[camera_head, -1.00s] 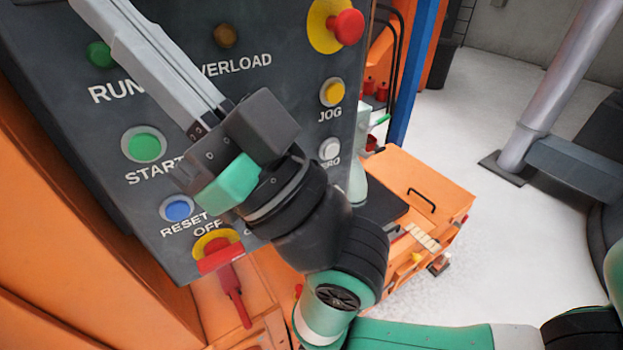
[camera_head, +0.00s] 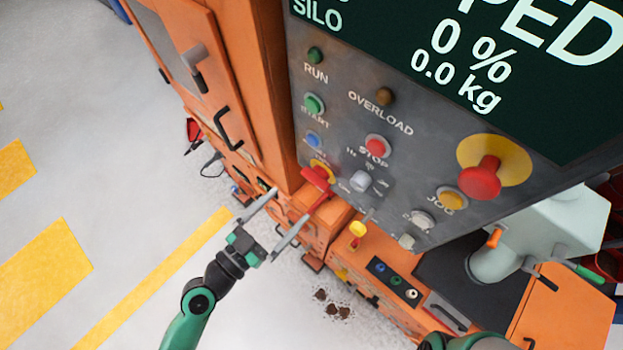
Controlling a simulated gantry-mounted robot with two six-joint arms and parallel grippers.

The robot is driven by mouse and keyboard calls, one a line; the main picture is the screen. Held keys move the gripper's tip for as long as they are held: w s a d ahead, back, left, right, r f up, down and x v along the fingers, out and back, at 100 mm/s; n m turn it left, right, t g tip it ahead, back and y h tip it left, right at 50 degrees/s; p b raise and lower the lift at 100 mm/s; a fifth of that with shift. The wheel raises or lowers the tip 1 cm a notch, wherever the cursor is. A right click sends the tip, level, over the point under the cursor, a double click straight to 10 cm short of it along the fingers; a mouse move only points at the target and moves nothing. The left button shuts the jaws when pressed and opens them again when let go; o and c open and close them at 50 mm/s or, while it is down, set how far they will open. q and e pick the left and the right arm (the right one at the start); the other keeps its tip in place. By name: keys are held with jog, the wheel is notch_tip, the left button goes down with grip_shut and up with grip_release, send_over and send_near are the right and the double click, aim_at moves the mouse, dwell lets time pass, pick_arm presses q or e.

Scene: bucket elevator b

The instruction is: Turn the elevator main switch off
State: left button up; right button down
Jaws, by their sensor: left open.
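The main switch (camera_head: 318,174) is a red handle on a yellow plate at the lower left corner of the dark control panel (camera_head: 420,110). A longer red part slants down and left below it. Labels beside the switch are too small to read surely, so its on or off setting is unclear. My left gripper (camera_head: 288,207) comes up from the lower left, just below and left of the switch. Its two fingers are spread and empty. The right fingertip is close to the red part; I cannot tell whether they touch. My right gripper is out of view.
A large red emergency stop (camera_head: 480,178) on a yellow plate sticks out at right. Small buttons and a grey knob (camera_head: 360,181) surround the switch. An orange cabinet (camera_head: 235,80) stands left of the panel. Open floor (camera_head: 140,190) lies at left.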

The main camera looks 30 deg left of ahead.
aim_at(310, 181)
pick_arm(q)
jog(key=p+x, duration=0.1)
jog(key=x, duration=0.6)
jog(key=shift+w+d+p, duration=0.15)
jog(key=shift+w+p, duration=0.2)
jog(key=shift+w, duration=0.05)
jog(key=c, duration=1)
jog(key=shift+n, duration=0.3)
jog(key=n, duration=1.7)
jog(key=shift+f, duration=0.15)
jog(key=shift+a+n+p, duration=0.2)
jog(key=shift+n+p, duration=0.1)
